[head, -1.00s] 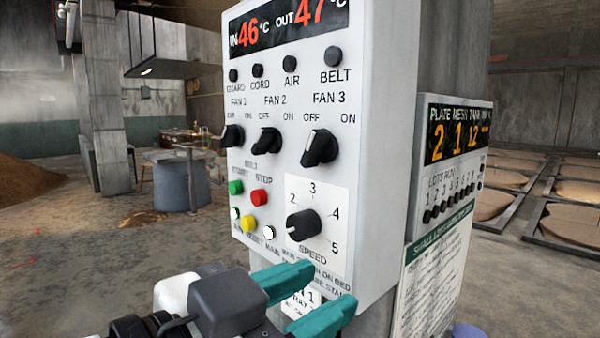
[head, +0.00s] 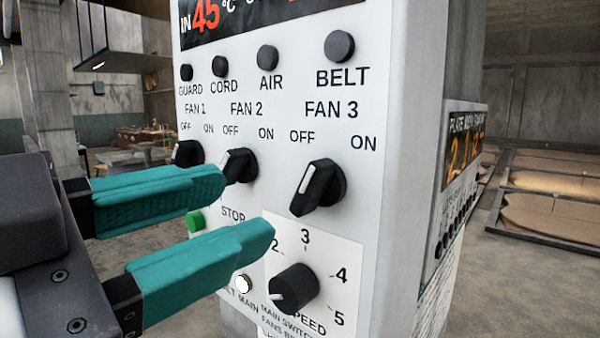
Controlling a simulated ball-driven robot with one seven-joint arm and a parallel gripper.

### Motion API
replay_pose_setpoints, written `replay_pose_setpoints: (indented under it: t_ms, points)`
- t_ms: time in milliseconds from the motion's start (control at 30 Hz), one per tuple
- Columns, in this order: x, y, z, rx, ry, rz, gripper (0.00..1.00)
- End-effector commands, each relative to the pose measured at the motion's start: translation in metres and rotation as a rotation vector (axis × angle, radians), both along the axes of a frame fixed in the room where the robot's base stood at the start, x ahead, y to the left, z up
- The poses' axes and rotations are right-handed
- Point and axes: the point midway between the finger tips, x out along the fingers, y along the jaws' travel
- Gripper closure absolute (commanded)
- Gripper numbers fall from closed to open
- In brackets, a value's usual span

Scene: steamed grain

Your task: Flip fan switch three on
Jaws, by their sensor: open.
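The FAN 3 switch (head: 318,188) is a black rotary knob on the white control panel, between the OFF label at upper left and the ON label at upper right. Its white mark shows on its left side, below OFF. My gripper (head: 246,208) has two teal fingers, spread apart and empty. It comes in from the left, with its fingertips left of the FAN 3 switch and apart from it in the picture. The fingers hide part of the panel's lower left.
The FAN 2 knob (head: 238,165) and FAN 1 knob (head: 188,153) sit left of FAN 3. The SPEED dial (head: 293,288) is below it. Several black buttons (head: 339,47) line the top. A green button (head: 195,220) shows between my fingers.

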Motion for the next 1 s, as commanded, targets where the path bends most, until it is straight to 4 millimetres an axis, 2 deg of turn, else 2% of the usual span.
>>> replay_pose_setpoints:
  t_ms: [200, 400, 600, 833, 1000]
  points:
    - [0.033, -0.026, 0.003, 0.000, 0.003, -0.004, 0.60]
    - [0.053, -0.042, 0.002, 0.000, 0.001, -0.002, 0.60]
    - [0.062, -0.048, 0.000, 0.000, 0.001, 0.000, 0.60]
    - [0.062, -0.048, 0.000, 0.000, 0.002, 0.000, 0.60]
    - [0.062, -0.048, 0.000, 0.000, 0.002, 0.000, 0.74]
